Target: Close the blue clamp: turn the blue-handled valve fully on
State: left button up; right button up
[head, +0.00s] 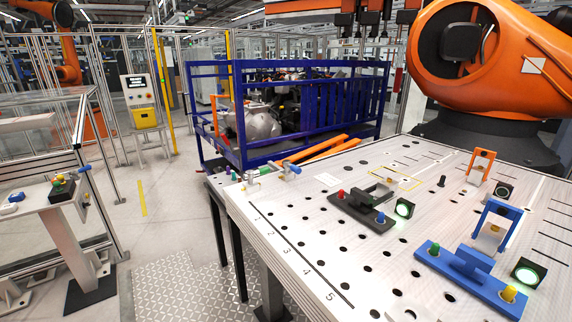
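The blue clamp (499,218) stands on the perforated table at the right, its blue arched handle raised and leaning. A small valve with a blue handle (287,166) sits at the table's far left edge; its handle angle is too small to read surely. Neither of my grippers is in view.
An orange clamp (482,164) stands behind the blue one. A large orange robot arm (490,60) and a blue cage cart (215,120) stand behind.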

aim_at(287, 163)
jog(key=i+j, duration=0.35)
jog(key=i+j+z, duration=0.1)
jog(key=i+j, duration=0.25)
jog(key=j, duration=0.15)
jog(key=i+j, duration=0.3)
jog(key=j, duration=0.15)
jog(key=i+j+z, duration=0.1)
jog(key=i+j, duration=0.55)
jog(key=j, duration=0.25)
jog(key=z, duration=0.05)
